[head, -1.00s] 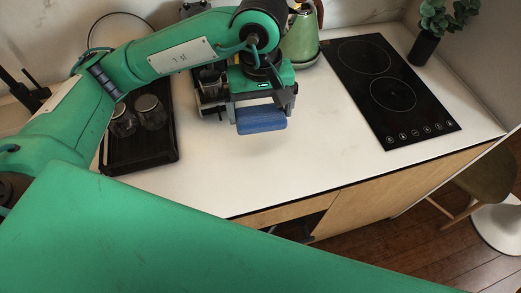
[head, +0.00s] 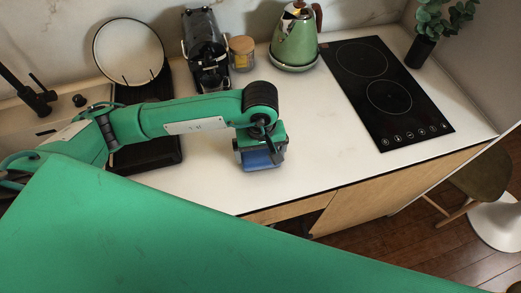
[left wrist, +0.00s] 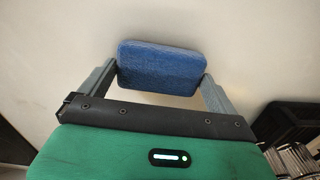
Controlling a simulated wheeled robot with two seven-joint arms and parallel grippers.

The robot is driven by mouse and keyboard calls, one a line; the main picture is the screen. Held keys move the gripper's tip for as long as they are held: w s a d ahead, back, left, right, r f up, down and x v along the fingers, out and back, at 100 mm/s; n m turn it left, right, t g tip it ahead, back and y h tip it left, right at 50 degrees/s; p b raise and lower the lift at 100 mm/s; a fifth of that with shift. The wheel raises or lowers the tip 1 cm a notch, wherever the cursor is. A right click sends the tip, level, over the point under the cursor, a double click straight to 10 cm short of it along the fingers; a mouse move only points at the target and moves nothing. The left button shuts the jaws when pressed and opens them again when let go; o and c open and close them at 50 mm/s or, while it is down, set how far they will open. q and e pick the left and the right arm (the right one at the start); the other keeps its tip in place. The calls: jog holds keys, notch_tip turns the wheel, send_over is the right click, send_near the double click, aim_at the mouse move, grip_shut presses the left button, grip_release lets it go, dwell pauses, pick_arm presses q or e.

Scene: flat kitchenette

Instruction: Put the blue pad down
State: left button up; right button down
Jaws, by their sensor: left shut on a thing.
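The blue pad (head: 262,161) is in the jaws of my left gripper (head: 261,164), over the white counter near its front edge in the head view. In the left wrist view the blue pad (left wrist: 160,67) is a rounded block, with a grey finger of the left gripper (left wrist: 160,75) at each end. The jaws are shut on it. The pale counter (left wrist: 255,60) lies behind the pad. I cannot tell whether the pad touches the counter. My right gripper is not in view.
A green kettle (head: 296,40), a small jar (head: 242,53) and a coffee machine (head: 205,50) stand at the back. A black cooktop (head: 388,95) is to the right. A dark tray (head: 150,150) lies partly under my left arm. The counter between gripper and cooktop is clear.

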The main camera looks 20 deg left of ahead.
aim_at(261, 154)
pick_arm(q)
jog(key=shift+f, duration=0.3)
jog(key=shift+f, duration=0.1)
jog(key=o, duration=0.5)
jog(key=shift+p, duration=0.55)
jog(key=r+b, duration=0.2)
jog(key=r, duration=0.1)
jog(key=r+b, duration=0.1)
jog(key=r, duration=0.1)
jog(key=shift+w+r+b, duration=0.15)
jog(key=shift+w+b, duration=0.1)
jog(key=shift+b, duration=0.1)
notch_tip(261, 154, up, 8)
jog(key=shift+s+r+b, duration=0.15)
jog(key=shift+r+b, duration=0.05)
jog(key=shift+b, duration=0.45)
